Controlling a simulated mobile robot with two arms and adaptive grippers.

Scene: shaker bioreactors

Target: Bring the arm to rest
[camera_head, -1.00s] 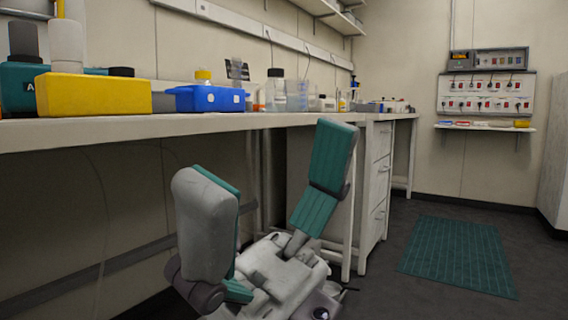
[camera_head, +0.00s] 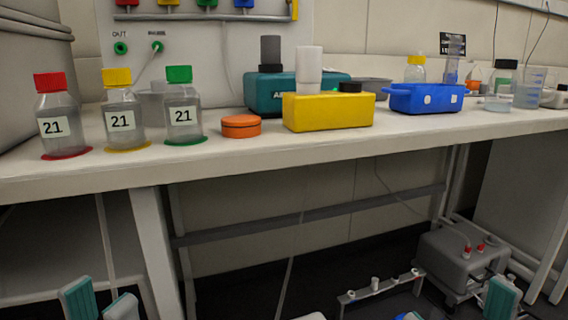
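My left gripper (camera_head: 100,304) shows at the bottom left, below the bench front. Its two teal-and-grey fingertips stand a little apart with nothing seen between them; the rest is cut off by the frame edge. My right gripper (camera_head: 455,309) is at the bottom right, low in front of the bench. One teal finger shows there and only a sliver of the other, wide apart, with no object seen between them. The white bench (camera_head: 235,160) is beyond both grippers.
On the bench stand bottles with red (camera_head: 56,115), yellow (camera_head: 121,112) and green (camera_head: 182,107) caps, an orange lid (camera_head: 241,126), a yellow block (camera_head: 328,111) and a blue box (camera_head: 426,98). A bench leg (camera_head: 156,250) stands near my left gripper. A grey unit (camera_head: 452,262) is under the bench.

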